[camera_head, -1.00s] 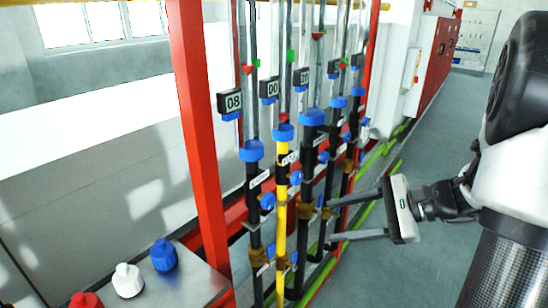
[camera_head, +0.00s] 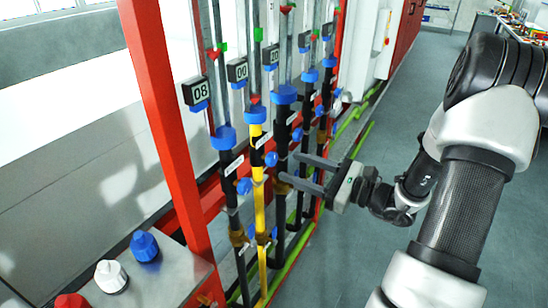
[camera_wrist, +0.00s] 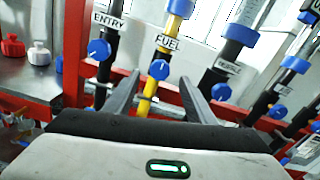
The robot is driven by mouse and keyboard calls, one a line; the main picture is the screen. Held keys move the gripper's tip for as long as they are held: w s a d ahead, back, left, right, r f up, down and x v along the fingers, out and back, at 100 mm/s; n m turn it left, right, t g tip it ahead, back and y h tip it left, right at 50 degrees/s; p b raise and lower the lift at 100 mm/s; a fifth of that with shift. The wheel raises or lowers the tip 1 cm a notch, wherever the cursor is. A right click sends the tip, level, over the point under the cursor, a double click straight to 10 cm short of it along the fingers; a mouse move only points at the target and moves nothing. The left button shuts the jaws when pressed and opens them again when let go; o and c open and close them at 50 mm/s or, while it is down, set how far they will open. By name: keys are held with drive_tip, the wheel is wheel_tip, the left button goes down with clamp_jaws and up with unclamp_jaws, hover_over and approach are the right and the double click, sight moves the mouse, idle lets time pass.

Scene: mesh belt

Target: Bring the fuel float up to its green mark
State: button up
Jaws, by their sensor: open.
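The yellow fuel pipe (camera_head: 260,205) stands second from the left in the row, and its label reads FUEL in the wrist view (camera_wrist: 167,43). Its blue knob (camera_wrist: 159,69) sits below that label and also shows in the head view (camera_head: 271,159). Above the blue collar (camera_head: 255,114), a red float (camera_head: 255,98) sits low in the clear tube. The green mark (camera_head: 258,34) is well above it. The display (camera_head: 237,70) beside the tube reads 00. My gripper (camera_head: 291,168) is open and empty. In the wrist view the knob shows between and beyond my fingertips (camera_wrist: 160,80), apart from them.
The ENTRY knob (camera_wrist: 99,49) is left of the fuel knob, and another blue knob (camera_wrist: 221,91) is to its right. A red post (camera_head: 165,130) stands at the left. White, blue and red capped items stand on a metal box (camera_head: 172,280). The floor at right is clear.

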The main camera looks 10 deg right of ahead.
sight(275, 161)
drive_tip(key=x, duration=0.7)
drive_tip(key=shift+w+p, duration=0.1)
drive_tip(key=shift+p, duration=0.25)
drive_tip(key=shift+f, duration=0.1)
drive_tip(key=c, duration=1)
drive_tip(key=shift+c, duration=0.2)
drive_tip(key=shift+f+n+b, duration=0.1)
drive_tip(key=shift+n+b, duration=0.2)
drive_tip(key=shift+b, duration=0.1)
